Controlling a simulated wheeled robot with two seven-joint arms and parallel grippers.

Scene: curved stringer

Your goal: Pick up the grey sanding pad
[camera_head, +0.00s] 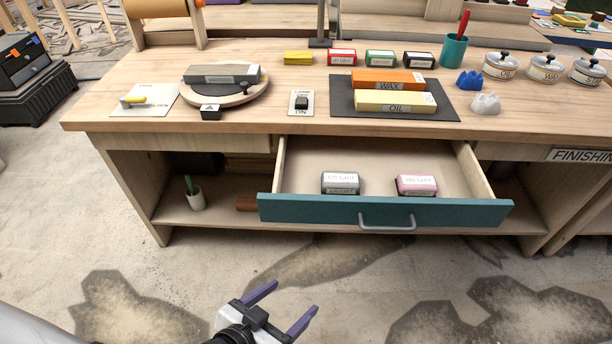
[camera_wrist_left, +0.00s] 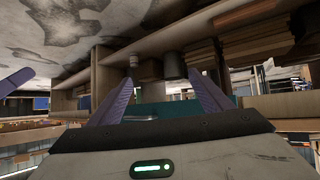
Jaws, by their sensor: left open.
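The grey sanding pad (camera_head: 341,183) lies in the open drawer (camera_head: 290,208), toward its left side, with a white label on its top and front. A pink sanding pad (camera_head: 416,186) lies to its right in the same drawer. My left gripper (camera_head: 290,305) is open and empty, with purple fingers, in front of the bench and below the drawer front. It is well apart from the grey pad. In the left wrist view the open fingers (camera_wrist_left: 160,100) point at the bench's underside and shelf; I cannot make out the pads there. My right gripper is not in view.
The drawer's teal front with its grey handle (camera_head: 387,224) stands out from the workbench (camera_head: 130,116). On the benchtop are a turntable (camera_head: 262,92), a dark mat (camera_head: 343,104) with orange and yellow blocks, and several labelled pads. A cup (camera_head: 195,199) stands on the lower shelf.

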